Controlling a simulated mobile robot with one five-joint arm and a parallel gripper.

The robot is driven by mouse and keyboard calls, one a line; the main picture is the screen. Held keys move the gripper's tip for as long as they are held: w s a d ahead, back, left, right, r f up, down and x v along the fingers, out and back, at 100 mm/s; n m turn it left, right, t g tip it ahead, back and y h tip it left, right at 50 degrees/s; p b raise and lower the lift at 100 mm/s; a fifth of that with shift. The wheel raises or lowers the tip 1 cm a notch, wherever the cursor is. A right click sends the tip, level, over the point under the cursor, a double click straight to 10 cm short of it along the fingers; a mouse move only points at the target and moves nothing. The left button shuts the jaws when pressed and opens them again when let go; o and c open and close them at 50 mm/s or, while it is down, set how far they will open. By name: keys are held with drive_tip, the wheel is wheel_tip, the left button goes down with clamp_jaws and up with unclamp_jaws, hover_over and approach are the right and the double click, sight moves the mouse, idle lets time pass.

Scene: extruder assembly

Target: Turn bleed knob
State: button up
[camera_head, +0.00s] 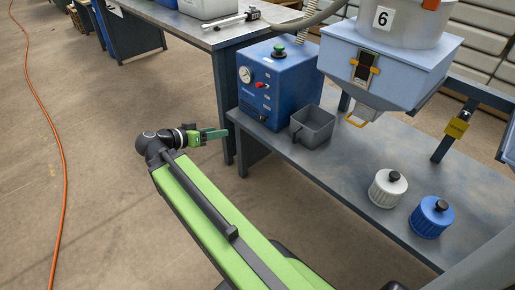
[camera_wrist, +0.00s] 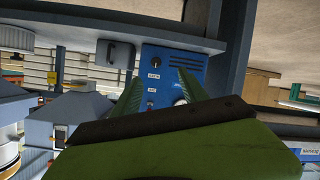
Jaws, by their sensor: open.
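The blue box (camera_head: 290,92) stands on the workbench, with a green knob (camera_head: 278,51) on top. Its front panel has a round gauge (camera_head: 245,74), a red control (camera_head: 260,85) and small dark controls lower down. The wrist view is upside down and shows the blue panel (camera_wrist: 170,58) with a black knob (camera_wrist: 155,62) and small labels. I cannot tell for sure which knob is the bleed knob. My gripper (camera_head: 221,133) is open and empty, left of the box and apart from it. In the wrist view its green fingers (camera_wrist: 158,76) point at the panel and hide part of it.
A grey bin (camera_head: 312,127) stands right of the box on the workbench (camera_head: 350,172). A white jar (camera_head: 387,190) and a blue jar (camera_head: 430,220) stand nearer. A hopper marked 6 (camera_head: 385,65) hangs above. The floor left of my arm is clear except for an orange cable (camera_head: 58,150).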

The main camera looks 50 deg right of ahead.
wheel_tip(320, 180, down, 6)
drive_tip(key=d+m+h+b, duration=0.2)
drive_tip(key=m+b, duration=0.1)
drive_tip(key=b, duration=0.4)
drive_tip(key=m+h+b, duration=0.2)
drive_tip(key=b, duration=0.2)
approach(260, 119)
drive_tip(key=d, duration=0.9)
drive_tip(key=shift+s, duration=0.35)
drive_tip(key=shift+c, duration=0.4)
